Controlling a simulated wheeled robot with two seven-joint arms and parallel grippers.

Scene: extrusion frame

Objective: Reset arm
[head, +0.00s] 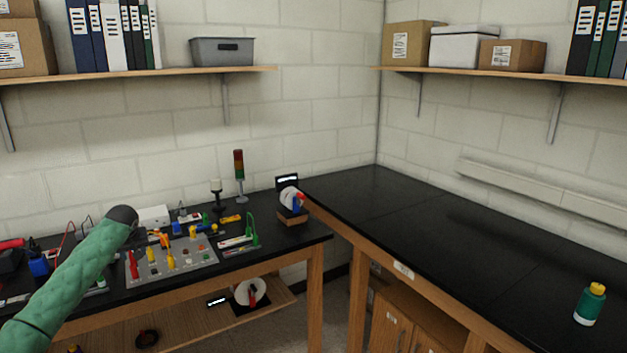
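My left arm, in a green quilted sleeve, comes in from the lower left of the head view and ends in a dark rounded cap over the left bench. No gripper fingers can be made out on it. My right arm and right gripper are not in view. Behind and beside my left arm, a grey board (200,262) with red, yellow and orange pieces lies on the black left bench (290,244).
A signal tower (239,175) and a white-and-red device on a wooden block (291,216) stand on the left bench. The right bench (440,240) is mostly clear, with a green bottle (588,306) at right. Shelves hold binders, boxes and a grey bin (222,52).

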